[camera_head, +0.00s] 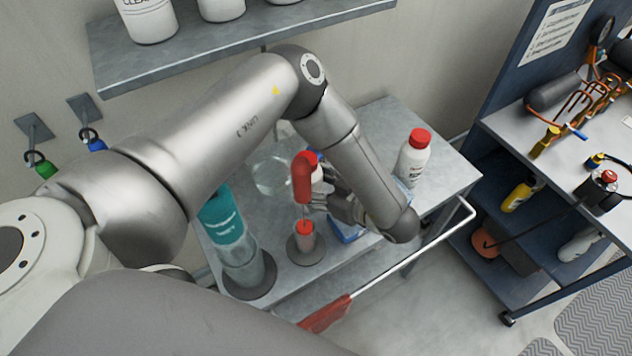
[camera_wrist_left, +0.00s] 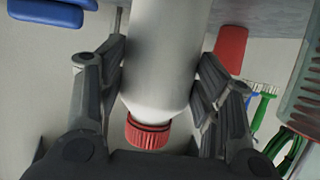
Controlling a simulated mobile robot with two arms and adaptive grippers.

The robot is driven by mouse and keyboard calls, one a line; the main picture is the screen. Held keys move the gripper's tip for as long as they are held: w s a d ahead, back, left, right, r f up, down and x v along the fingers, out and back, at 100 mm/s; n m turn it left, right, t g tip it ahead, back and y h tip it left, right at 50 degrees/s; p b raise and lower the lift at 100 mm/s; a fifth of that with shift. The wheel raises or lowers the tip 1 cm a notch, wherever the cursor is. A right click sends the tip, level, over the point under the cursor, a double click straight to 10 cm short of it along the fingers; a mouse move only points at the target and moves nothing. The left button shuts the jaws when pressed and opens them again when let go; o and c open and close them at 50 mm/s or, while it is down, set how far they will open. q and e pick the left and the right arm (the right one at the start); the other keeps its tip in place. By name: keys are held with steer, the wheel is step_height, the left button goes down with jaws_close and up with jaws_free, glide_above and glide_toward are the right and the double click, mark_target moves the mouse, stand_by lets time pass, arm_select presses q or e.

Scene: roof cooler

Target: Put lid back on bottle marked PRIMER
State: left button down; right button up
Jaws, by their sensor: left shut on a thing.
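A white bottle (camera_wrist_left: 165,60) with a red cap (camera_wrist_left: 147,133) is between the fingers of my left gripper (camera_wrist_left: 162,70), which is shut on the bottle's body. A dark ring shows at the base of the cap. In the head view my left gripper (camera_head: 326,196) is over the cart, and the held bottle (camera_head: 317,174) is partly hidden behind a red handle and the fingers. A second white bottle (camera_head: 411,163) with a red cap (camera_head: 420,137) stands upright at the right of the cart. No PRIMER marking is readable on either bottle. My right gripper is not in view.
On the grey cart top (camera_head: 440,165), a red-handled tool (camera_head: 302,180) stands upright by the gripper, and a teal-topped clear cylinder (camera_head: 243,255) stands left. A clear round vessel (camera_head: 272,174) is behind. A wall shelf (camera_head: 200,55) holds white bottles above. A blue tool cart (camera_head: 490,165) stands right.

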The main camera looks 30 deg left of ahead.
arm_select(q)
steer(key=shift+f+b, duration=0.2)
steer(key=shift+b, duration=0.1)
steer(key=shift+c, duration=2.1)
jaws_free()
steer(key=shift+r, duration=0.1)
steer(key=shift+r+p, duration=0.2)
steer(key=shift+p, duration=0.15)
steer(key=b+v, duration=0.4)
steer(key=v, duration=0.7)
steer(key=shift+d+b, duration=0.2)
steer(key=shift+b, duration=0.1)
steer(key=shift+s+d+r, duration=0.15)
steer(key=shift+d+r, duration=0.1)
